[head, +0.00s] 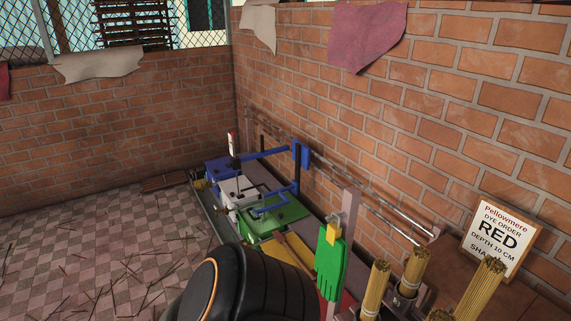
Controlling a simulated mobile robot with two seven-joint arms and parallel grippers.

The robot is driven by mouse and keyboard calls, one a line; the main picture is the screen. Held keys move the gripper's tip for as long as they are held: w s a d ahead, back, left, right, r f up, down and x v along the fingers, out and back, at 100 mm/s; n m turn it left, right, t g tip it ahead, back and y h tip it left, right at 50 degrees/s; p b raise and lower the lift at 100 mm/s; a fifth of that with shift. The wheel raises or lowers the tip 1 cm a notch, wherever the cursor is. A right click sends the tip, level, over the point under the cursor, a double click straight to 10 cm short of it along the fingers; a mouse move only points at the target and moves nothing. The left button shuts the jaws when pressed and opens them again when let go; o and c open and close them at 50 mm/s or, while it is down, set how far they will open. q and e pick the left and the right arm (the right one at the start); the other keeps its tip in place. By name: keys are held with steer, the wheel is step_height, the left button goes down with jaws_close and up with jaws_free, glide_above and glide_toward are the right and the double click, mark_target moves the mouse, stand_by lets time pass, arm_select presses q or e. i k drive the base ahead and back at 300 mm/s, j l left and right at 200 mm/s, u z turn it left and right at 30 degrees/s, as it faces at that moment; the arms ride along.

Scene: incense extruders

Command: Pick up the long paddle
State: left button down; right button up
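A long, flat tan wooden piece (299,252), which looks like the paddle, lies slanted in the machine row between the green block and the hanging green glove. Its near end is hidden behind my dark arm link and the glove, so I cannot tell its full length. Neither gripper shows in the head view. A large black link of my own arm fills the bottom middle, and I cannot tell which arm it belongs to.
The extruder bench (228,205) has blue, white and green blocks against the brick wall. A green glove (331,265) hangs on a post. Bundles of incense sticks (375,287) stand at lower right, near a red dye order sign (498,238). Loose sticks litter the checkered floor (95,245).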

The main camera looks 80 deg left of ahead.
mark_target(277, 234)
steer(key=u, duration=2.55)
